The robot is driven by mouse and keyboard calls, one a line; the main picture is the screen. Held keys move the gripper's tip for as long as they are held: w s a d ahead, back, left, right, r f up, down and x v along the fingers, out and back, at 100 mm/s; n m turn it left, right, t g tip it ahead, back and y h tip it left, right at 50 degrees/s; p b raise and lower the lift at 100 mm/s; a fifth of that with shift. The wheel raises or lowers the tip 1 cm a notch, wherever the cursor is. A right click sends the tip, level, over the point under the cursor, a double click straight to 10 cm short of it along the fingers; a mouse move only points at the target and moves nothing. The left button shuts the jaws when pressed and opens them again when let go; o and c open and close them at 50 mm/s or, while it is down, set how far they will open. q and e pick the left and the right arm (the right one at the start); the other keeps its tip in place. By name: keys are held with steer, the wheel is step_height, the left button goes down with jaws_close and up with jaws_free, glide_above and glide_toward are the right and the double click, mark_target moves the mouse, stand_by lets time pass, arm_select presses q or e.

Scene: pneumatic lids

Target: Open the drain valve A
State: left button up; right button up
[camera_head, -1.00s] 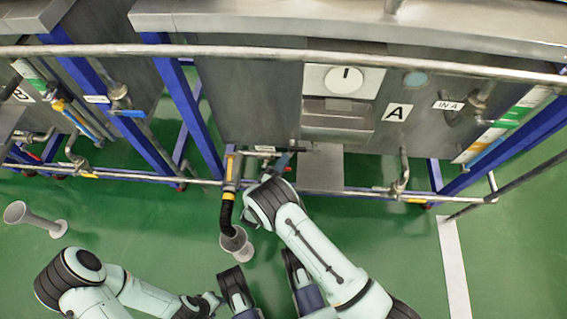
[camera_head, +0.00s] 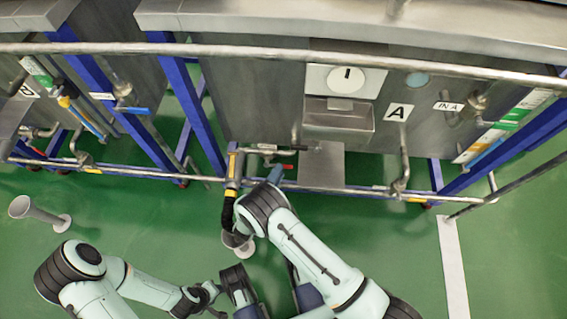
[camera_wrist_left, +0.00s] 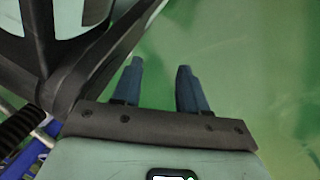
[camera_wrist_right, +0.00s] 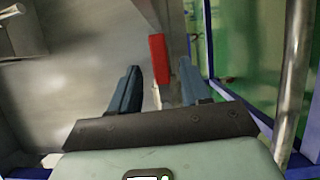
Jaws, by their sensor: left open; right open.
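The drain valve at tank A has a red handle (camera_head: 285,166) on the low pipe under the tank, left of the A sign (camera_head: 398,110). The red handle (camera_wrist_right: 159,58) also shows in the right wrist view, between the lines of the two fingers. My right gripper (camera_head: 275,174) is open beside the handle; its wrist hides part of the valve. In the right wrist view the gripper (camera_wrist_right: 160,72) has space between each finger and the handle; depth is hard to tell. My left gripper (camera_wrist_left: 158,72) is open and empty above green floor.
A long horizontal rail (camera_head: 300,185) runs low along the tank front. A hose with a yellow band (camera_head: 231,192) stands left of my right wrist. Blue frame legs (camera_head: 200,120) flank the tank. A grey funnel-ended pipe (camera_head: 38,212) stands on open floor at left.

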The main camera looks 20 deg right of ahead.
arm_select(q)
steer(key=shift+w+d+r+t+p, duration=0.1)
steer(key=shift+w+r+t+p, duration=0.15)
steer(key=shift+w+r, duration=0.35)
steer(key=shift+w+d+r+t+p, duration=0.1)
steer(key=shift+w+r+t+p, duration=0.2)
steer(key=shift+w, duration=0.35)
arm_select(e)
steer(key=v, duration=0.8)
steer(key=shift+d, duration=0.1)
